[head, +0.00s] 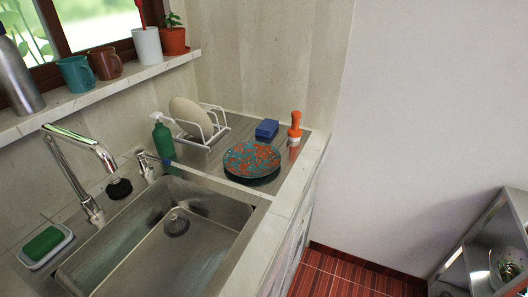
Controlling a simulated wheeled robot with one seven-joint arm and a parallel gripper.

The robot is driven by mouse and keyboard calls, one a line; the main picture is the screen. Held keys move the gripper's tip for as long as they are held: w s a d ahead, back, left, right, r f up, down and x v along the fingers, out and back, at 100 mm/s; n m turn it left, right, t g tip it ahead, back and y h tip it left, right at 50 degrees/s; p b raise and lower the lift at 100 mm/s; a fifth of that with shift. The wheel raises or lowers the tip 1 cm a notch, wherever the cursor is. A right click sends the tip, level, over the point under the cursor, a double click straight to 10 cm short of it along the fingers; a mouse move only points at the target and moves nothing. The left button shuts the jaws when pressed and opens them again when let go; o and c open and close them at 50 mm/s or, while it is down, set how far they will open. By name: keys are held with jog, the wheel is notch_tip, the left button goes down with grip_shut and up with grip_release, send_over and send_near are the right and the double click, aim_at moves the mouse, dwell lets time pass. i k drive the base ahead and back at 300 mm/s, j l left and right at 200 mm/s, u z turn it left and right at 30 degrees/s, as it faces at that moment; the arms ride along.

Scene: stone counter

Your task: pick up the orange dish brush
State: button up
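The orange dish brush (295,122) stands upright on the drainboard at the right side of the counter, its orange handle up and a pale band near its base. It is to the right of a blue sponge and behind and right of a patterned plate. My gripper is not in view.
A blue sponge (266,129), an orange-and-teal plate (251,158), a white dish rack (203,127) holding a plate and a green soap bottle (163,139) are near the brush. The sink (152,240) and tall faucet (80,150) are front left. The counter's right edge is close.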

aim_at(295, 133)
jog(key=i+l+u, duration=0.35)
jog(key=l, duration=0.25)
jog(key=i+l+u, duration=0.3)
jog(key=l, duration=0.45)
jog(key=i+j, duration=0.05)
jog(key=i, duration=0.05)
